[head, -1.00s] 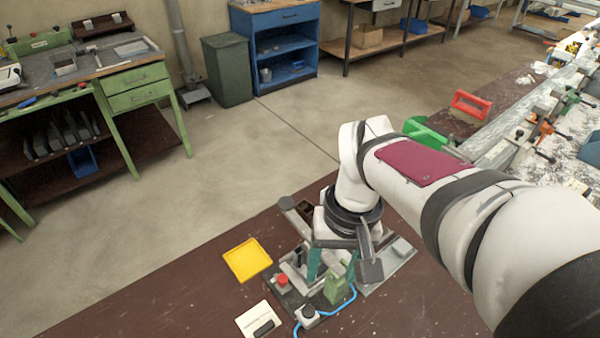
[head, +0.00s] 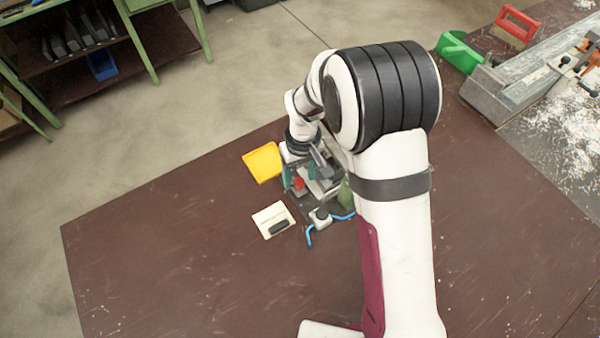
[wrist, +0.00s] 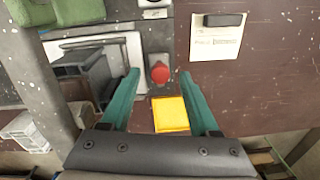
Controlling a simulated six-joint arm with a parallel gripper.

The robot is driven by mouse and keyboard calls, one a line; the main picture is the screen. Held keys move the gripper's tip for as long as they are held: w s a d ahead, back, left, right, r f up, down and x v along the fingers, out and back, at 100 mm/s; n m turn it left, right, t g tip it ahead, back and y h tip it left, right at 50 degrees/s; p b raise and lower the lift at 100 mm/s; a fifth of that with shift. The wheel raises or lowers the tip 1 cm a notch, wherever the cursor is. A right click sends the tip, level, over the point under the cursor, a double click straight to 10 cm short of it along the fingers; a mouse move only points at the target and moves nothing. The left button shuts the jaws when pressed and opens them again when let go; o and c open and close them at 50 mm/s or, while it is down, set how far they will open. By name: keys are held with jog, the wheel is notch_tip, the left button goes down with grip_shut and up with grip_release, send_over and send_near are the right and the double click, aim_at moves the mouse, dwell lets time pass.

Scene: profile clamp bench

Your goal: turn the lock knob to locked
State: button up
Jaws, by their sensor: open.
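A red knob (wrist: 160,72) sits on a small grey box on the clamp fixture; it also shows in the head view (head: 298,184). A black knob (head: 320,214) on a light box with a blue cable stands nearer the front. I cannot tell for sure which is the lock knob, and no lock marking is readable. My gripper (wrist: 159,75) is open, its teal fingers either side of the red knob in the wrist view, with gaps on both sides. Whether the fingertips are down at its height is unclear. In the head view my arm hides part of the fixture.
A yellow tray (head: 262,162) lies just beyond the fixture. A cream card with a black piece (head: 273,219) lies in front. A grey metal block (wrist: 90,75) and green part (wrist: 75,10) stand beside the red knob. The brown bench (head: 170,240) is clear at left.

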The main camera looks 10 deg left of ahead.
jog(key=shift+f, duration=0.2)
grip_shut()
